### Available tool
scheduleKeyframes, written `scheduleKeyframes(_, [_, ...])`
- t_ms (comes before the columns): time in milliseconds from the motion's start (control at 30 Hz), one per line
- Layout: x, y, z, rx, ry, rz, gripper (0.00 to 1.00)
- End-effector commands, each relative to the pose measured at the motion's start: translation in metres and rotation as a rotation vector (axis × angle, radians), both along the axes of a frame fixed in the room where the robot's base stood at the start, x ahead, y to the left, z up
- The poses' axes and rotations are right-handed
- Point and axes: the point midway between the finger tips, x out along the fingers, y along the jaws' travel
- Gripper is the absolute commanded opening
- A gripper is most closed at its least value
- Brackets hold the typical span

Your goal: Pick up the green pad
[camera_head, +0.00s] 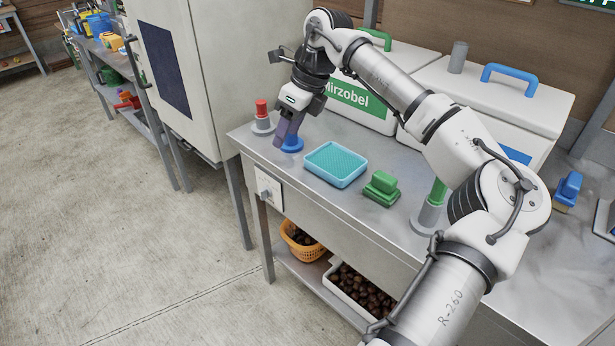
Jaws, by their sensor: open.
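The green pad (381,194), a small block with a raised grip on top, sits on the steel table to the right of a light-blue tray. My gripper (285,136) points down over the table's far left part, to the left of the pad and well apart from it. Its jaws are open. They are close to a blue round-based object (293,146); I cannot tell whether they touch it. No part of the pad is covered by my arm.
The light-blue tray (336,182) with a turquoise inside lies between gripper and pad. A red-topped grey piece (262,121) stands left of the gripper, a green-topped grey one (431,212) right of the pad. White boxes (413,60) line the back of the steel table (330,212).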

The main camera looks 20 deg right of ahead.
Motion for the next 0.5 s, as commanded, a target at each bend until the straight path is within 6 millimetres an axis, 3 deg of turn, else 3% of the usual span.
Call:
scheduleKeyframes(33, [-0.019, -0.052, 0.007, -0.08, 0.04, -0.085, 0.53])
scheduleKeyframes(100, [-0.045, -0.103, 0.013, -0.161, 0.096, -0.173, 0.53])
scheduleKeyframes(200, [-0.078, -0.152, 0.021, -0.24, 0.16, -0.262, 0.53])
scheduleKeyframes(333, [-0.101, -0.181, 0.026, -0.286, 0.203, -0.32, 0.53])
scheduleKeyframes(500, [-0.106, -0.186, 0.003, -0.291, 0.215, -0.329, 0.53])
